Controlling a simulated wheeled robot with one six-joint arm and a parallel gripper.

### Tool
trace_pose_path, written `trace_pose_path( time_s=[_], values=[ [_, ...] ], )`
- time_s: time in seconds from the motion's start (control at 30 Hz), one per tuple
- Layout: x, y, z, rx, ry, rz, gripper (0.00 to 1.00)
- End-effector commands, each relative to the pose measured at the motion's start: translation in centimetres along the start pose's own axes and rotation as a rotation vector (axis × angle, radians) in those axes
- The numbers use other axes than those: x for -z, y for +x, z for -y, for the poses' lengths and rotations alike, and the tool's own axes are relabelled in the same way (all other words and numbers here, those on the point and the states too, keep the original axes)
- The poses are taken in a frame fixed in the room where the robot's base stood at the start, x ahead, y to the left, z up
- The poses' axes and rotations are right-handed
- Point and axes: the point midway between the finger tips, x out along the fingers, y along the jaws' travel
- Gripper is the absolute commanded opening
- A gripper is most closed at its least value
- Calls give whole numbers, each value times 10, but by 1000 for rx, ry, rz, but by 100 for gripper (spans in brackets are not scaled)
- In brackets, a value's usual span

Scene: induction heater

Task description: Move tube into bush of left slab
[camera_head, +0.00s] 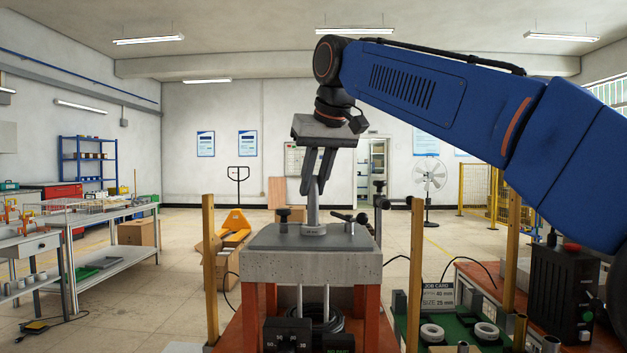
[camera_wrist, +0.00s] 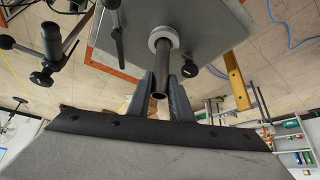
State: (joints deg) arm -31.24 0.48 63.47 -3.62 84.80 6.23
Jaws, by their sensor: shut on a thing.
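A grey metal tube (camera_head: 313,206) stands upright between the fingers of my gripper (camera_head: 317,186), which is shut on it from above. In the wrist view, the tube (camera_wrist: 162,70) passes between the fingertips (camera_wrist: 161,84). The tube's lower end meets a pale ring-shaped bush (camera_head: 313,229) on top of a grey slab (camera_head: 270,238). In the wrist view, the tube is lined up with the bush (camera_wrist: 163,37) and seems to enter it. How deep it sits is hidden. The slab (camera_wrist: 215,25) rests on a concrete-topped stand.
Black-knobbed clamps (camera_head: 283,214) stand on and beside the slab. Wooden posts (camera_head: 209,270) rise at the stand's sides. At right are a green tray (camera_head: 456,344) with loose rings (camera_head: 487,331), a job card (camera_head: 438,295) and a black box (camera_head: 562,295).

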Motion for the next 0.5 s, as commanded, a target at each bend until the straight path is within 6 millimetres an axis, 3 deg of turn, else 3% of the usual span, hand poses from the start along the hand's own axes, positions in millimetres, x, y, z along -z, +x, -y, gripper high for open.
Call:
trace_pose_path(
  time_s=[0.5],
  values=[
    [-7,11,0,0,0,0,0]
  ],
)
